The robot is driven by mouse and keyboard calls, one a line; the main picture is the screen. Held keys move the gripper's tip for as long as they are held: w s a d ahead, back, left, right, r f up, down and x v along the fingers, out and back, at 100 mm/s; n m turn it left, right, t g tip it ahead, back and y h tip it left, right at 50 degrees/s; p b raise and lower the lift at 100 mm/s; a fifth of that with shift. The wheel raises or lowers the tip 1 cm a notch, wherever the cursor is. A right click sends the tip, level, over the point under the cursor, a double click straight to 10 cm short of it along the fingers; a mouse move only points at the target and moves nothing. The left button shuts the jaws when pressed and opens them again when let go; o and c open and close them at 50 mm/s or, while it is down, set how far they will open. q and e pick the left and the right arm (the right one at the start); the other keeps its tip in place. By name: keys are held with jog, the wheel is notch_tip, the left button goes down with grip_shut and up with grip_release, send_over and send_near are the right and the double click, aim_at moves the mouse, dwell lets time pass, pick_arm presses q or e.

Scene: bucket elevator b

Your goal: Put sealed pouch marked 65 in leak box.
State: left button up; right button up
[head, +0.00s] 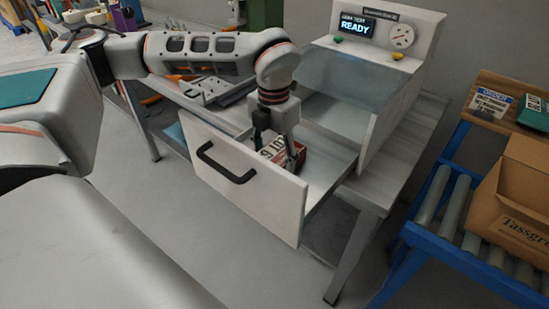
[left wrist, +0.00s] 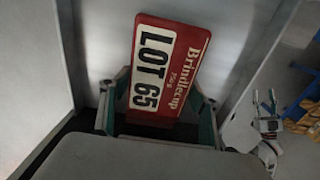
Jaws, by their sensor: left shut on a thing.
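The pouch marked LOT 65 (left wrist: 157,68) is red with a white label and the word Brindlecup. My left gripper (head: 278,150) points down and is shut on it; the pouch (head: 270,146) shows between the fingers in the head view. The leak box (head: 355,75) is a pale cabinet with a lit READY display. Its drawer (head: 275,195), with a black handle, is pulled out. The pouch is behind the drawer front, within the drawer's outline. Whether it touches the drawer floor is hidden. At the right of the left wrist view, my right gripper (left wrist: 267,108) appears small, its fingers apart.
The leak box stands on a grey bench (head: 385,170). To the right are a roller conveyor (head: 455,205) with a blue frame and an open cardboard box (head: 515,195). A low metal fixture (head: 215,90) is on the bench left of the leak box.

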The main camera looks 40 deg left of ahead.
aim_at(274, 156)
pick_arm(q)
jog(key=shift+f, duration=0.1)
jog(key=o, duration=0.9)
jog(key=shift+f, duration=0.1)
notch_tip(274, 156, up, 12)
jog(key=shift+r+p, duration=0.15)
jog(key=shift+p, duration=0.7)
jog(key=shift+r, duration=0.1)
